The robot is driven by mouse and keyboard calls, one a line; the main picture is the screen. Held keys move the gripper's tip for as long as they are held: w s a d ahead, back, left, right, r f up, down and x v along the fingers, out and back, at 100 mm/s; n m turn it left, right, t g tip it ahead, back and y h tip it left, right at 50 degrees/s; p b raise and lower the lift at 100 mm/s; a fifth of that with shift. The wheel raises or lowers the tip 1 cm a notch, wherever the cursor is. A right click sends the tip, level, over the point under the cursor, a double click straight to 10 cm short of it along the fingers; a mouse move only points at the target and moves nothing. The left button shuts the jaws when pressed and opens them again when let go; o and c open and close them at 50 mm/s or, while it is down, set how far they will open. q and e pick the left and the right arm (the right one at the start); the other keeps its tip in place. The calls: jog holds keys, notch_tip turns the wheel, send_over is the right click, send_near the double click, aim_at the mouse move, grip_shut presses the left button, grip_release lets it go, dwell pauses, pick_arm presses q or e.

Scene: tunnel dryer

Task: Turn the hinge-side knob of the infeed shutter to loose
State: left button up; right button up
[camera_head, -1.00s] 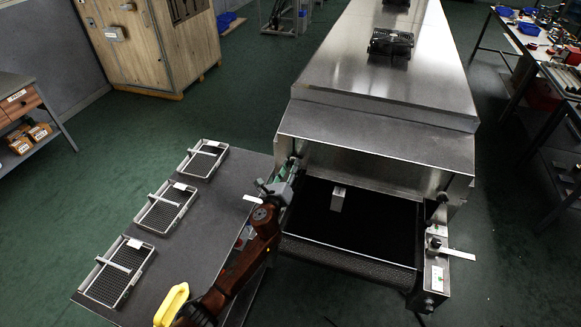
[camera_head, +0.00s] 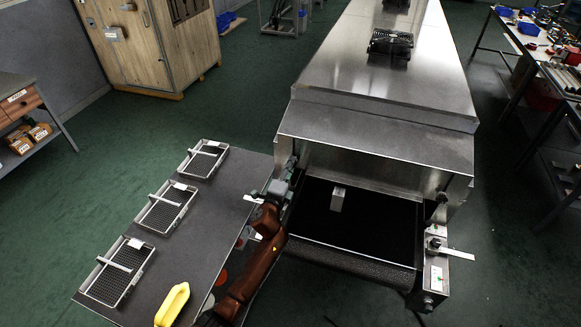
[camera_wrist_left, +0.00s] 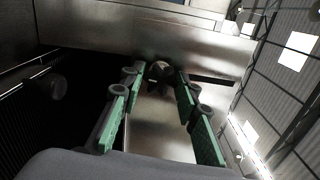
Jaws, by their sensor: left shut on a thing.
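My left gripper (camera_head: 286,176) is at the left side of the dryer's infeed opening. In the left wrist view its green-padded fingers (camera_wrist_left: 159,78) are closed on a dark round knob (camera_wrist_left: 159,70) at their tips, against a bare metal panel (camera_wrist_left: 165,125). In the head view that knob is hidden by the gripper. I cannot read whether the knob is tight or loose. The infeed's metal front panel (camera_head: 375,150) spans the opening above the black belt (camera_head: 375,225). My right gripper is not in view.
A small grey block (camera_head: 338,199) stands on the belt. Dark knobs (camera_head: 435,243) sit on the right side frame. Left of the infeed, a grey table (camera_head: 185,245) carries wire trays (camera_head: 165,206) and a yellow object (camera_head: 172,304).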

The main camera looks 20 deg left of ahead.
pick_arm(q)
jog(key=shift+n+p, duration=1.15)
jog(key=shift+n, duration=3.45)
jog(key=shift+f, duration=0.1)
jog(key=o, duration=1.2)
jog(key=s, duration=1.2)
jog(key=shift+a, duration=0.15)
